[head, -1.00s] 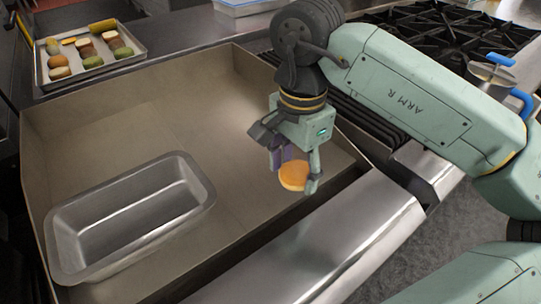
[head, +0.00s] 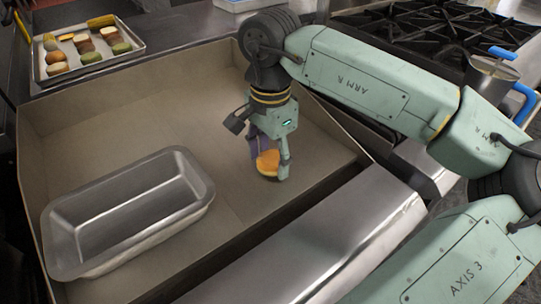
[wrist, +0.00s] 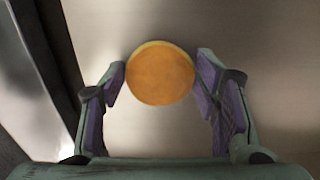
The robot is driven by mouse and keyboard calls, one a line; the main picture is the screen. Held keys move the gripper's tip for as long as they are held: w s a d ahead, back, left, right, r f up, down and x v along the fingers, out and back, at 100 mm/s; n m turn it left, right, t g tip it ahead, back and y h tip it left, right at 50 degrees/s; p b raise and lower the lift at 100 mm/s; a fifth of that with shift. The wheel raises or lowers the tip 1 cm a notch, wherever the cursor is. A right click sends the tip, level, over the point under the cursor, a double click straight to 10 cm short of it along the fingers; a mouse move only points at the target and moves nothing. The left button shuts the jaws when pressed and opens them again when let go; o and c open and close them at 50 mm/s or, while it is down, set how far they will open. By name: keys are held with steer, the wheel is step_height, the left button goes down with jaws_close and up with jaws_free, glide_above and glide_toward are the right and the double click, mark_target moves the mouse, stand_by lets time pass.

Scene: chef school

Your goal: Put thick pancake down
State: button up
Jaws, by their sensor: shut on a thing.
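The thick pancake (head: 268,161) is a round, orange-brown disc with a paler edge. My gripper (head: 268,167) is shut on it, pointing down over the right part of the large beige shallow-walled box (head: 190,125). In the wrist view the pancake (wrist: 160,73) sits between the purple-padded fingertips of my gripper (wrist: 161,80), with the plain box floor behind it. The head view shows it low over that floor; I cannot tell whether it touches.
An empty metal loaf pan (head: 130,205) stands in the box's left part. A metal tray (head: 88,60) with several food pieces is at the back left. A black stove grate (head: 430,40) is at the back right. The box floor around the gripper is clear.

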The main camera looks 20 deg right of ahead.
mark_target(271, 160)
steer(key=shift+f, duration=0.2)
steer(key=o, duration=1.2)
steer(key=shift+r, duration=0.15)
steer(key=shift+r, duration=0.25)
step_height(271, 160, up, 12)
steer(key=b, duration=0.1)
steer(key=shift+f+b, duration=0.15)
steer(key=shift+b, duration=0.15)
steer(key=shift+f, duration=0.1)
